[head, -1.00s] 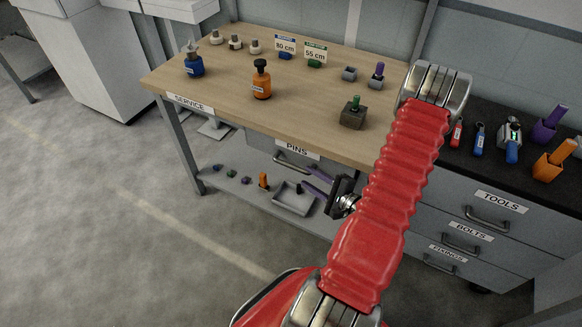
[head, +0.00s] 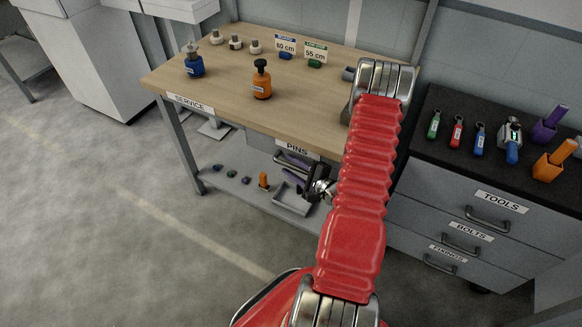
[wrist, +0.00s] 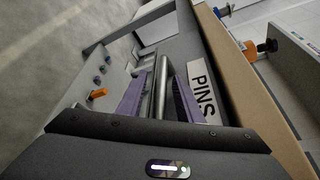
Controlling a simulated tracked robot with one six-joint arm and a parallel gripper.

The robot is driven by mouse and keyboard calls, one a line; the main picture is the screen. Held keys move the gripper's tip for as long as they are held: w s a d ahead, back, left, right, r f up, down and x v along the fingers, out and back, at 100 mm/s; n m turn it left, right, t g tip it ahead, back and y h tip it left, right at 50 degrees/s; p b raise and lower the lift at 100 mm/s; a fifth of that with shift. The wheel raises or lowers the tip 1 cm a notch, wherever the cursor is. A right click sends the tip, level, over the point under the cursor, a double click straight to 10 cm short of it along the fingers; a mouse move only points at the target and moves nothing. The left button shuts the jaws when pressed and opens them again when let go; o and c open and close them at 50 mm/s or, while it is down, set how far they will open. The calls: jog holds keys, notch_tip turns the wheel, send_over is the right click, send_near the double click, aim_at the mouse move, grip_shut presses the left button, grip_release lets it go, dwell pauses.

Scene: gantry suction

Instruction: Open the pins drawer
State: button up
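The pins drawer (head: 262,142) is a grey front under the wooden workbench, flush as far as I can see. Its PINS label (head: 297,149) sits at the bench edge, and its bar handle (wrist: 161,86) also shows in the wrist view. My gripper (head: 291,166) is at the handle. In the wrist view its two purple fingers (wrist: 160,98) stand apart on either side of the bar, with slim gaps still visible. I cannot tell how deep the bar sits between them. My wrist hides part of the drawer front in the head view.
A low shelf under the bench holds a grey tray (head: 291,206) and an orange item (head: 264,180). The bench top (head: 225,85) overhangs the drawer, with bottles and signs on it. A grey tool cabinet (head: 455,205) stands at the right. The floor in front is clear.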

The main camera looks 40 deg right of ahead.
jog(key=shift+c, duration=0.5)
grip_shut()
jog(key=shift+a, duration=0.25)
